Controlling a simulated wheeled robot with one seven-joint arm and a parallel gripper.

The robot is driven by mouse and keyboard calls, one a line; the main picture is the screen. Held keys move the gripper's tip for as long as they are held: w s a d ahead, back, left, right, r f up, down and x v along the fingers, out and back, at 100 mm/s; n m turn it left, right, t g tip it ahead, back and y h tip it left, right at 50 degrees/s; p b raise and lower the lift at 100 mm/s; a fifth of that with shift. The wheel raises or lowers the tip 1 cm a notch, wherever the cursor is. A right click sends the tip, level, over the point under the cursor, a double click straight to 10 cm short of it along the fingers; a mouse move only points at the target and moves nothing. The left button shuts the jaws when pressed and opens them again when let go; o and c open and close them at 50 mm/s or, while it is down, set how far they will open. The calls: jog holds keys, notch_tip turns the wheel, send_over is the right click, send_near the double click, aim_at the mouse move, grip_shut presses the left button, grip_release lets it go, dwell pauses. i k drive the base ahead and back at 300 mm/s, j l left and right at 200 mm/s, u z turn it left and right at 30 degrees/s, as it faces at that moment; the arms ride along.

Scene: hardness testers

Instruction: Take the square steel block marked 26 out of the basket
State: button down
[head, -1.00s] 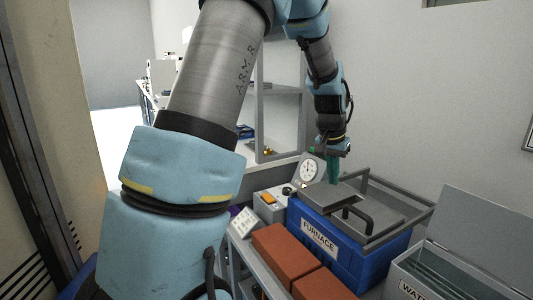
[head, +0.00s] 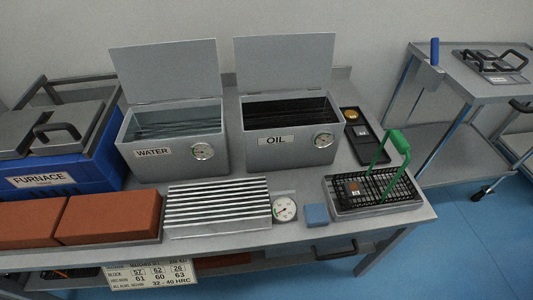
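A black wire basket (head: 407,187) with an upright green handle (head: 383,157) stands at the right end of the bench. A small dark block (head: 353,189) with an orange mark sits at the left end of the basket. Its number is too small to read, so I cannot tell whether it is block 26. My gripper is not in this view.
The water tank (head: 174,139) and oil tank (head: 288,134) stand open-lidded behind. A slatted rack (head: 218,207), round dial (head: 284,209) and blue block (head: 317,214) lie left of the basket. Red bricks (head: 108,219) and the blue furnace (head: 60,177) are far left. A trolley (head: 470,87) stands right.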

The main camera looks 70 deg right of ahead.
aim_at(352, 189)
jog(key=k+l+z, duration=0.1)
jog(key=k+z, duration=0.3)
jog(key=k+l+z, duration=0.15)
jog(key=z, duration=0.25)
jog(key=k+l+z, duration=0.25)
jog(key=z, duration=0.15)
